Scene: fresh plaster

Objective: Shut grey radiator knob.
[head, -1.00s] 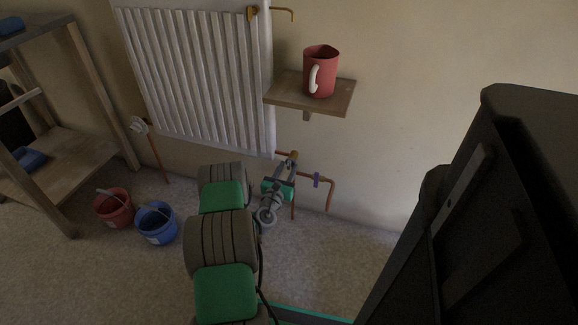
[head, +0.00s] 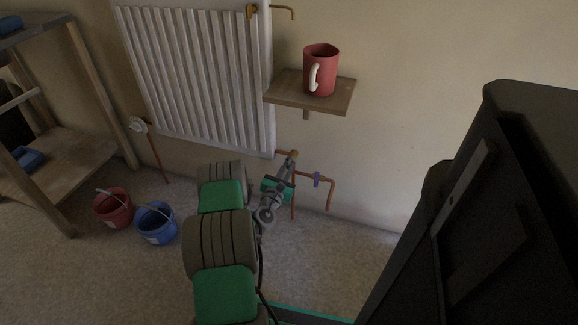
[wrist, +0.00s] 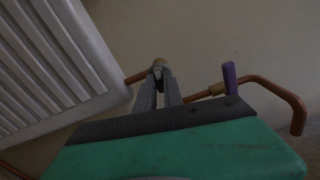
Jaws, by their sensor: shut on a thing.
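The grey radiator knob (wrist: 159,77) is at the valve under the radiator's lower right corner. Only a small dark grey part of it shows in the wrist view, between my fingertips. A tan-brass valve body sits just beyond it. My gripper (head: 291,158) reaches up to this valve in the head view, and its two fingers also show in the wrist view (wrist: 160,88). They are closed on the knob from its two sides. The fingers hide most of the knob, so its turn position cannot be read.
The white radiator (head: 195,75) is on the wall. A purple handle (head: 317,180) on the copper pipe is close right of my gripper. A wooden shelf (head: 290,92) with a red mug (head: 320,70) is above. A whitish fitting (head: 139,125) is at the radiator's lower left.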

